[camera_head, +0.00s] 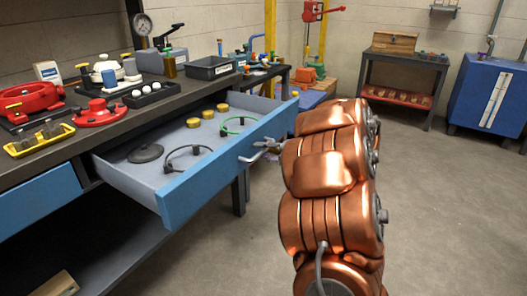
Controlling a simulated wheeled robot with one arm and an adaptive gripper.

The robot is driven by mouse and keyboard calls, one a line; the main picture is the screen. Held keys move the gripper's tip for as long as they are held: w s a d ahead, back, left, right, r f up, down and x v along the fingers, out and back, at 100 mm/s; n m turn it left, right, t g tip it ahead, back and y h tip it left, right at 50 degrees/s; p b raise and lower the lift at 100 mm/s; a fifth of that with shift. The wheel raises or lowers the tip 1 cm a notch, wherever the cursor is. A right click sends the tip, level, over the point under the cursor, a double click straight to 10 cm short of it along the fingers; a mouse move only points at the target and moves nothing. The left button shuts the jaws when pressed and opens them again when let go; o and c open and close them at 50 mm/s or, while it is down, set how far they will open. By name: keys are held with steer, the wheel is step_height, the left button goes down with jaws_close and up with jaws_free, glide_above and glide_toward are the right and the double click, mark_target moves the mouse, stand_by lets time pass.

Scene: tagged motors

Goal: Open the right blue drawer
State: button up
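The right blue drawer (218,178) stands pulled well out from the workbench, its blue front angled toward me. Inside it lie a black disc (146,153), several yellow round pieces (222,107), a dark cable loop (188,152) and a green cable loop (238,125). A pale metal handle (250,157) sits on the drawer front. My copper-coloured arm covers the area to the right of the handle. The end of my gripper (268,146) shows only as a small grey part at the handle, too small to tell whether its fingers are closed on it.
A second blue drawer (40,200) is shut at the left. The bench top (115,115) holds a red device (30,103), a yellow tray (39,140) and a black bin (211,68). A dark table (404,68) and blue cabinet (490,98) stand back right. The floor (440,200) at right is clear.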

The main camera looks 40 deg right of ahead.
steer(key=shift+o, duration=1)
steer(key=shift+d, duration=0.1)
steer(key=v, duration=1.2)
steer(key=shift+r, duration=0.1)
